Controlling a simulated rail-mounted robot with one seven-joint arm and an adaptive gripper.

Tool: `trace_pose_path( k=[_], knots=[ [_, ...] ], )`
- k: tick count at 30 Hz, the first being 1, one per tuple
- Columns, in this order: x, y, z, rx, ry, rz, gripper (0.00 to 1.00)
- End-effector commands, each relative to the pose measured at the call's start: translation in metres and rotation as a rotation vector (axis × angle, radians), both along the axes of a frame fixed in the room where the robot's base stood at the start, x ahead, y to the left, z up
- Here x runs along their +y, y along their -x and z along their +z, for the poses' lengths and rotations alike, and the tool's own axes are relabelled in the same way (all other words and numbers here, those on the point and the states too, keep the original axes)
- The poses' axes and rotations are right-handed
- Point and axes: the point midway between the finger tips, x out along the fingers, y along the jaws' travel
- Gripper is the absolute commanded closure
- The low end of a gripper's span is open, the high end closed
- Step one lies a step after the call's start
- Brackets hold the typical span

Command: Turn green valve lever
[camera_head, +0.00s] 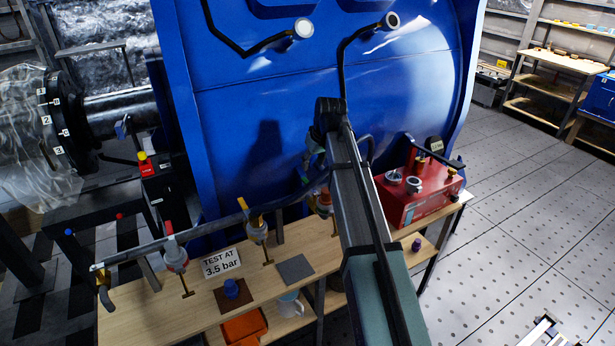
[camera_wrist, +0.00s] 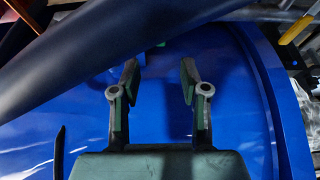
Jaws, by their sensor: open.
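My gripper (camera_wrist: 159,72) is open and empty in the wrist view, its two fingers apart on either side of a clear gap. A small green piece (camera_wrist: 156,45) shows just beyond the fingertips, mostly hidden by a dark pipe; it may be the green valve lever, but too little shows to tell. In the head view my arm covers this part of the pipe (camera_head: 205,231), and no green lever can be made out clearly. Valves with a red lever (camera_head: 169,228) and a yellow lever (camera_head: 243,204) stand on the pipe to the left.
A large blue motor housing (camera_head: 250,100) rises behind the pipe. The wooden bench (camera_head: 130,318) holds a "TEST AT 3.5 bar" sign (camera_head: 221,263), a blue knob (camera_head: 231,288) and a red box with gauges (camera_head: 420,195). The dark pipe (camera_wrist: 110,50) crosses close to my fingers.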

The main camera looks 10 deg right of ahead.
Motion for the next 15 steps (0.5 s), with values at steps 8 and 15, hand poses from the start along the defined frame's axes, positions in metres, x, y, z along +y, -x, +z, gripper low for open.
trace_pose_path(
  k=[8, 15],
  knots=[
    [0.006, -0.018, -0.045, 0.002, 0.000, 0.000, 0.55],
    [0.009, -0.031, -0.076, 0.001, 0.000, 0.000, 0.55]
  ],
)
